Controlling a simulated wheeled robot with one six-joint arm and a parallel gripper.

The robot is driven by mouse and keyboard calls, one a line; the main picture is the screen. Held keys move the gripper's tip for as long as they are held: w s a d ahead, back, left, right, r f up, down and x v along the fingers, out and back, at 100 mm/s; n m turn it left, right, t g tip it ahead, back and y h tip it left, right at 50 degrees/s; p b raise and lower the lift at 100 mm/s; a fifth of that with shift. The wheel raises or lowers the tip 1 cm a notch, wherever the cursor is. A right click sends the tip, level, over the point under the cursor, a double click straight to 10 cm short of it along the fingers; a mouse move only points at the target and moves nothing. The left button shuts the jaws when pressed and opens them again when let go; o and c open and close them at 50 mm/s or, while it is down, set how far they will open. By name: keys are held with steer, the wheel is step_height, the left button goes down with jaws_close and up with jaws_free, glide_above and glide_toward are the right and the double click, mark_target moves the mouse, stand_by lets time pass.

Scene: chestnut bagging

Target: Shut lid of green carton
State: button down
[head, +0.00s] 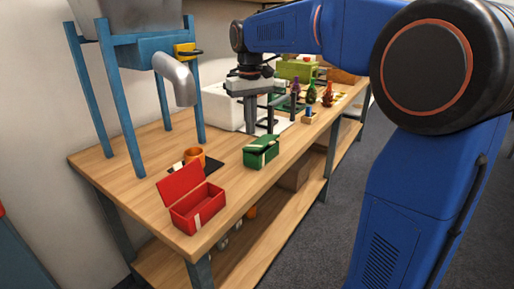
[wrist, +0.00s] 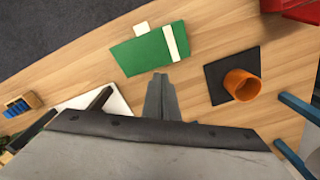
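The green carton (head: 261,152) stands on the wooden table near its front edge, with white strips on it. In the wrist view the carton (wrist: 143,52) shows a green top with a white strip and a pale tab at its far side. The lid appears to lie over the carton; I cannot tell whether it is fully down. My gripper (head: 250,131) points down just behind the carton. In the wrist view my gripper (wrist: 160,75) has its fingers together, with nothing visible between them, close beside the carton's near edge and apart from it in the picture.
A red carton (head: 198,208) with its lid up stands front left. An orange cup (head: 195,157) is on a dark mat (head: 213,165). A blue-legged hopper (head: 134,52) with a grey spout stands behind. A white machine (head: 221,106) and several bottles (head: 327,95) are farther along the table.

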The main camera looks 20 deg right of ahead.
step_height(320, 180, up, 7)
steer(key=shift+f, duration=0.15)
stand_by(0.7)
steer(key=shift+s, duration=0.15)
stand_by(0.8)
steer(key=s+d+f+t, duration=0.2)
steer(key=s+f, duration=0.9)
steer(key=s, duration=0.4)
steer(key=s+d+f+m+t, duration=0.1)
steer(key=s+d+f+t, duration=0.1)
steer(key=s+f, duration=0.8)
steer(key=s+d, duration=0.1)
steer(key=s, duration=0.4)
steer(key=shift+s+f+t, duration=0.15)
steer(key=shift+f+t, duration=0.25)
